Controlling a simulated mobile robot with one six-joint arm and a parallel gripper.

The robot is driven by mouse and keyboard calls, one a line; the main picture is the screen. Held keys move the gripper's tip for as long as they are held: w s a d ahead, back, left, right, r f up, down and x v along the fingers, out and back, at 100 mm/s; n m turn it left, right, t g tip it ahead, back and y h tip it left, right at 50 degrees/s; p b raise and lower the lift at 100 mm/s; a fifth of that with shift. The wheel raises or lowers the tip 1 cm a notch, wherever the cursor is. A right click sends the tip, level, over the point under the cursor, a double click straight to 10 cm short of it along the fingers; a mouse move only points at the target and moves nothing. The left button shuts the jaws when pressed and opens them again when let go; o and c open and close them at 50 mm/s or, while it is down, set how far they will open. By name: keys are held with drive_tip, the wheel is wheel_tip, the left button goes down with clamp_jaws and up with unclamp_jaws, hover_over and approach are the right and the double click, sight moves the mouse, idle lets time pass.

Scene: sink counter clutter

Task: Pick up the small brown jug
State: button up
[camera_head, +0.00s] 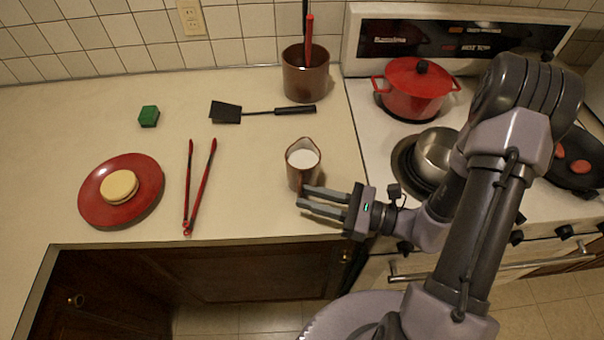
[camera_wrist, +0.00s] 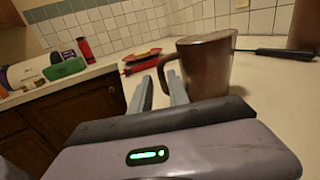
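The small brown jug (camera_head: 296,179) stands upright near the front edge of the counter, with something white inside. In the wrist view the jug (camera_wrist: 207,66) is right of the fingers, its handle pointing left. My gripper (camera_head: 304,197) is open and empty, in front of the jug with its fingers pointing left. In the wrist view the gripper (camera_wrist: 160,76) has a gap between its fingers. The right finger overlaps the handle in the picture; I cannot tell whether they touch.
A black spatula (camera_head: 226,112) and a brown utensil crock (camera_head: 306,83) lie behind the jug. Red tongs (camera_head: 204,185), a red plate (camera_head: 92,203) and a green block (camera_head: 149,116) are to the left. The stove holds a red pot (camera_head: 414,95) and a steel bowl (camera_head: 436,155).

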drive_tip(key=b+x, duration=0.1)
drive_tip(key=x, duration=0.5)
drive_tip(key=shift+w+b, duration=0.15)
drive_tip(key=shift+b, duration=0.25)
drive_tip(key=shift+d+r, duration=0.1)
drive_tip(key=shift+r, duration=0.05)
clamp_jaws()
idle(0.7)
